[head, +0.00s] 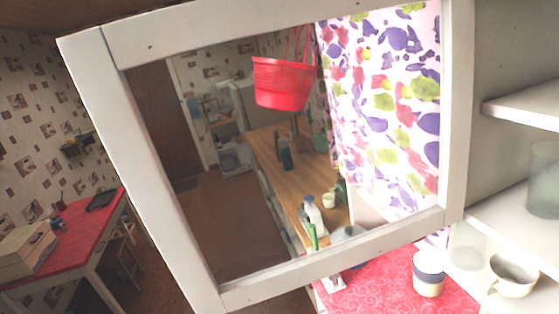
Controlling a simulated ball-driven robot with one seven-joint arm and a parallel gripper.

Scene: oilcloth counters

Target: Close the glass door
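The glass door (146,170) has a white frame and a large clear pane. It stands open, swung out from the white cabinet on the right, and fills the middle of the head view at a tilt. Its right side meets the cabinet's front edge; its far left side hangs free over the room. My gripper is not in view, so its place relative to the door cannot be told.
White cabinet shelves (520,112) hold a white mug (514,278) and glassware (543,180). A banded cup (428,274) stands on the red counter (385,292) below. Through the pane show a red basket (283,84), floral curtain (385,95) and wooden counter (268,148).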

